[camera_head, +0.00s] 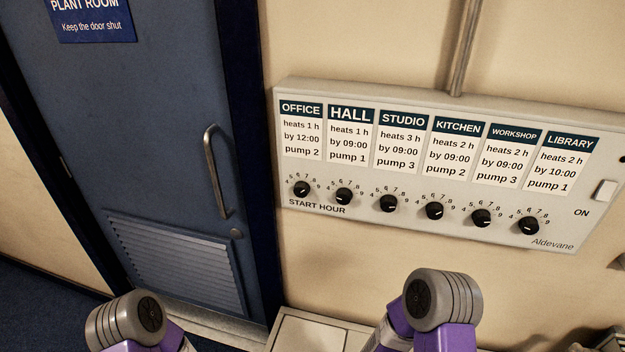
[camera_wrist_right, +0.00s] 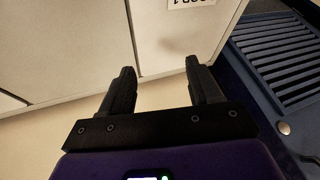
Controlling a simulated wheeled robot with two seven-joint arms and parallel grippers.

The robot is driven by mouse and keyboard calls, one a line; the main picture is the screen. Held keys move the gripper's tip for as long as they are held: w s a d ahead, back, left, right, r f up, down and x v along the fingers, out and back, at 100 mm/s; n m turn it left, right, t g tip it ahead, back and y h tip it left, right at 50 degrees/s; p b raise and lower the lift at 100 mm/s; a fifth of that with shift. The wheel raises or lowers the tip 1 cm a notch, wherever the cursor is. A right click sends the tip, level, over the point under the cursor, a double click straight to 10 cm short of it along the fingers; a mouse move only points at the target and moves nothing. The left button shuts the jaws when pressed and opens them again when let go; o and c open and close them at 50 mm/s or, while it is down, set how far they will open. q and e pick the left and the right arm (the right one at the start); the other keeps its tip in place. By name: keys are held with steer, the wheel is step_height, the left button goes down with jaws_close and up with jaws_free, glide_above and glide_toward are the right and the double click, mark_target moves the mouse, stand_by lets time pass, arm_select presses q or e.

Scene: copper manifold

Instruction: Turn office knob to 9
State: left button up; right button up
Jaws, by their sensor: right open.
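The office knob (camera_head: 302,189) is a small black round knob at the left end of the knob row on the white control panel (camera_head: 430,232). It sits under the OFFICE card (camera_head: 301,131), with a printed number scale around its top; its pointer direction is too small to read surely. My right gripper (camera_wrist_right: 163,88) is open and empty in the right wrist view, its two black fingers apart. No knob shows in that view. In the head view both grippers are out of sight; only purple and grey links of my arms show at the bottom edge.
The hall knob (camera_head: 343,196) is just right of the office knob, with several more beyond. A white switch (camera_head: 606,190) is at the panel's right. A blue door (camera_head: 150,130) with a metal handle (camera_head: 217,172) stands left. A pale cabinet (camera_head: 310,332) is below the panel.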

steer(key=w+a+r+t+h+p, duration=0.1)
steer(key=w+a+r+t+p, duration=0.15)
steer(key=w+r, duration=0.45)
steer(key=w+a+r+t+h+p, duration=0.1)
steer(key=w+a+r+t+p, duration=0.15)
steer(key=r, duration=0.75)
steer(key=m+t+h+p, duration=0.2)
steer(key=t+h+p, duration=0.4)
steer(key=t, duration=0.1)
glide_toward(300, 193)
steer(key=w, duration=0.1)
steer(key=x, duration=0.7)
steer(key=shift+w+d+p, duration=0.15)
steer(key=shift+d+p, duration=0.1)
steer(key=shift+p, duration=0.15)
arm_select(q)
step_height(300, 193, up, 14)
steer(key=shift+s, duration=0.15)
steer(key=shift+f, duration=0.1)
